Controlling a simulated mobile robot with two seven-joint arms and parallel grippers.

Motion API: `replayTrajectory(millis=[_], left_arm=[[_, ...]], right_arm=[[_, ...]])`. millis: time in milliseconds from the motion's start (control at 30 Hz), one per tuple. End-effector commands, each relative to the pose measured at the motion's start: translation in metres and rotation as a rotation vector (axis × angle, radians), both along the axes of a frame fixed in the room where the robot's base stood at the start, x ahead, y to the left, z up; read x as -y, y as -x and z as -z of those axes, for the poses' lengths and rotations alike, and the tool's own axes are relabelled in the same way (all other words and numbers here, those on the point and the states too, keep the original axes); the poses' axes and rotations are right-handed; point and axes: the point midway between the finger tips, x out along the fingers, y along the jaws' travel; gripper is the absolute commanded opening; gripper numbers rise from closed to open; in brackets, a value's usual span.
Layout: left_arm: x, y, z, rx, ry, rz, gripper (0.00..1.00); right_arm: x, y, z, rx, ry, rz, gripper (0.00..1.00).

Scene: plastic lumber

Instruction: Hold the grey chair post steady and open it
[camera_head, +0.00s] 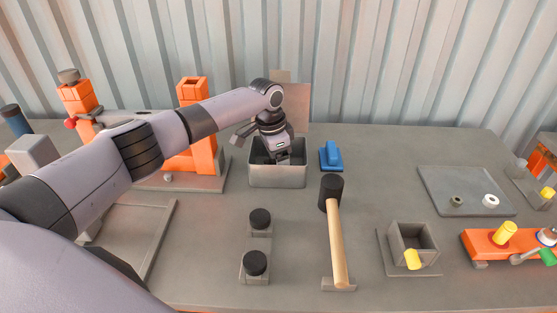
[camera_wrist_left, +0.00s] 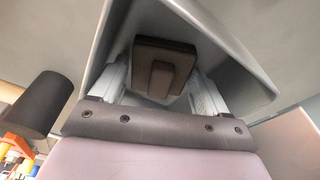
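My left gripper (camera_head: 283,158) reaches down into a grey open-topped bin (camera_head: 278,178) at the middle back of the table. In the left wrist view its two fingers (camera_wrist_left: 163,88) stand apart inside the bin (camera_wrist_left: 245,75). A dark brown block (camera_wrist_left: 165,62) shows between and beyond the fingertips. I cannot tell whether the fingers touch it. No thing is plainly a grey chair post; I cannot tell whether the block is part of one. My right gripper is not in view.
A blue piece (camera_head: 331,157) lies right of the bin. An orange fixture (camera_head: 193,92) stands left. A small grey box (camera_head: 412,240) and a grey plate (camera_head: 465,185) are at right.

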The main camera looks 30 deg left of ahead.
Motion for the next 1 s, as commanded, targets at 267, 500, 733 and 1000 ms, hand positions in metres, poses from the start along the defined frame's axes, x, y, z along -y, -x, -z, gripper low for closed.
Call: replayTrajectory(millis=[267,500,733,1000], left_arm=[[-0.001,0.000,-0.011,0.001,0.000,-0.001,0.76],[-0.006,0.005,-0.058,0.004,0.001,0.000,0.76],[-0.010,0.010,-0.102,0.004,0.001,0.000,0.76],[-0.012,0.013,-0.122,0.000,0.000,-0.001,0.76]], right_arm=[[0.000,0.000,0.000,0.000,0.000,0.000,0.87],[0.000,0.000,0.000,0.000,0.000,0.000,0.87],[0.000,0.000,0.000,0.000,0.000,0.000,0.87],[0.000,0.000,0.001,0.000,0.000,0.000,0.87]])
